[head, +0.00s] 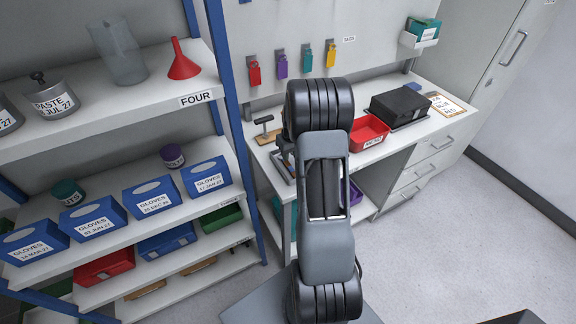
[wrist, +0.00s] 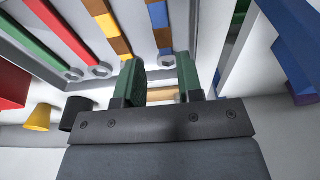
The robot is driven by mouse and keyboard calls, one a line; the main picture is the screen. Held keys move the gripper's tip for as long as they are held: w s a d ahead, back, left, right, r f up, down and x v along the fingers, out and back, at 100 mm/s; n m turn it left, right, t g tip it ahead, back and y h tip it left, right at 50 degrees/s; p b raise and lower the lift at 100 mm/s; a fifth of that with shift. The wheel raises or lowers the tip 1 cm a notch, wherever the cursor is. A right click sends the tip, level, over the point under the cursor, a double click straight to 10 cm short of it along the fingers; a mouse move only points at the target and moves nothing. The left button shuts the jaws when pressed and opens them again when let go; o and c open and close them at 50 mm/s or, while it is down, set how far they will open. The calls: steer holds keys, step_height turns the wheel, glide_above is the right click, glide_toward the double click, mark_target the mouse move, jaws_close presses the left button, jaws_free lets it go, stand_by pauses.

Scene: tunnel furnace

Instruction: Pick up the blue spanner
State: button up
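In the wrist view a tool with a blue section (wrist: 157,14), a brown section below it and a grey hex end lies in a pale tray (wrist: 215,25). It appears to be the blue spanner; its far end is out of frame. My gripper (wrist: 160,64) is open, its two green-padded fingers apart, with the hex end showing between and just beyond the tips. Nothing is held.
Brown-and-yellow (wrist: 107,22), red (wrist: 60,32) and green (wrist: 35,45) tools lie left of it. A yellow cup (wrist: 38,117) is at left. A red bin (head: 368,133) stands on the bench.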

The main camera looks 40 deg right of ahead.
mark_target(288, 165)
steer(key=shift+w+a+f+p, duration=0.15)
steer(key=shift+f+p, duration=0.3)
steer(key=shift+f, duration=1)
steer(key=shift+w+f+p, duration=0.15)
steer(key=shift+f+p, duration=0.3)
steer(key=shift+f, duration=0.95)
steer(key=shift+c, duration=0.4)
jaws_close()
